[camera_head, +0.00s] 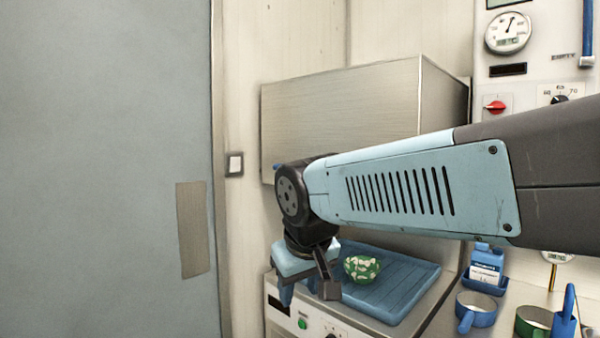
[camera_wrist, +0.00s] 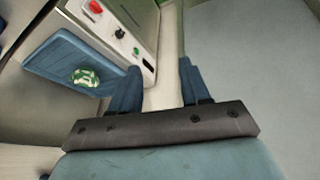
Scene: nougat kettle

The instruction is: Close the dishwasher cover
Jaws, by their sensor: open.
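The dishwasher cover (camera_head: 340,112) is a large brushed-steel box hood, raised above the machine with a clear gap below it. Beneath it is the dishwasher base (camera_head: 320,325) with a blue rack (camera_head: 405,290), which also shows in the wrist view (camera_wrist: 55,58). A green and white patterned bowl (camera_head: 362,268) sits on the rack, and it also shows in the wrist view (camera_wrist: 84,77). My gripper (camera_head: 307,290) points down at the rack's front left corner, below the cover and apart from it. In the wrist view its blue fingers (camera_wrist: 160,88) are spread with nothing between them. My arm hides the cover's lower right part.
A grey door (camera_head: 100,150) fills the left. A control panel with a gauge (camera_head: 508,32) and red knob (camera_head: 496,107) is at upper right. A blue bottle (camera_head: 487,265), blue mug (camera_head: 475,310) and green mug (camera_head: 533,321) stand at lower right.

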